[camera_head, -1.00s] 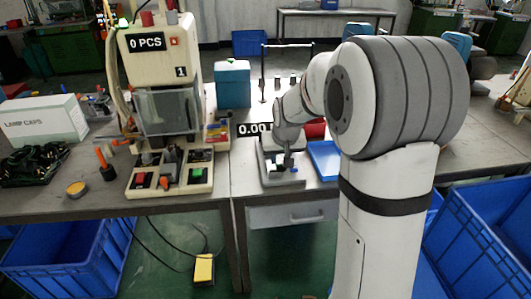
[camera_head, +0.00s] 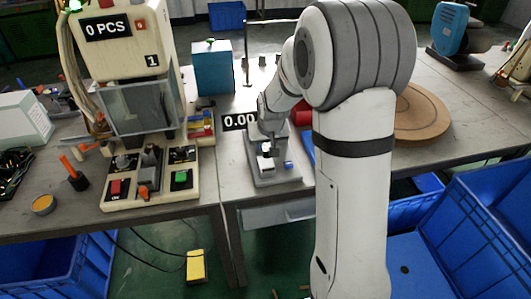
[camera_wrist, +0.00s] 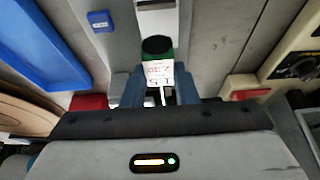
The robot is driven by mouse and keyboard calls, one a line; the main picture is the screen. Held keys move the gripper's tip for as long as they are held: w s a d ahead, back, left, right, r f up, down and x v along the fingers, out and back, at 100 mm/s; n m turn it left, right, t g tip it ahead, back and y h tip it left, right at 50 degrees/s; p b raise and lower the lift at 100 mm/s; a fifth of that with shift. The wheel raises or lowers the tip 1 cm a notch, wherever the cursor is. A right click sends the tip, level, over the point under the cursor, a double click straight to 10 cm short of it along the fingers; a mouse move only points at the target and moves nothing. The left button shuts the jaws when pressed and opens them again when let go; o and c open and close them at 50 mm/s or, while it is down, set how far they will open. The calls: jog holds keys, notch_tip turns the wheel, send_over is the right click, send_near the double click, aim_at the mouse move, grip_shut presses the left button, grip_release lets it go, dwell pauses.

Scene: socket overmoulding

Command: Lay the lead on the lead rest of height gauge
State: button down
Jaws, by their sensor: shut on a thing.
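The height gauge (camera_head: 282,181) is a grey stand on the bench, beside a black readout (camera_head: 239,121) showing 0.00. My gripper (camera_head: 266,143) is low over the gauge, pointing down. In the wrist view my gripper (camera_wrist: 160,92) has its bluish fingers on both sides of a small piece with a white face, red marks, a green band and a black round end. I cannot tell whether this piece is the lead's end or part of the gauge. The lead's cord and the lead rest cannot be made out.
A press machine (camera_head: 125,45) with a control base (camera_head: 133,193) stands left on the bench. A blue tray (camera_head: 308,146) is right of the gauge, partly behind my arm. A teal box (camera_head: 212,68) stands behind. A round wooden disc (camera_head: 424,112) lies at right.

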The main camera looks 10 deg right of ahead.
jog(key=shift+s+a+f, duration=0.1)
jog(key=shift+f, duration=1.8)
jog(key=c, duration=1.1)
grip_release()
jog(key=shift+c, duration=0.2)
jog(key=shift+r, duration=0.3)
jog(key=v, duration=1)
jog(key=s+r+g, duration=0.1)
jog(key=s+r, duration=0.1)
jog(key=s, duration=1)
jog(key=s+r+g, duration=0.1)
jog(key=s+r, duration=0.1)
jog(key=s, duration=1)
jog(key=shift+s, duration=0.25)
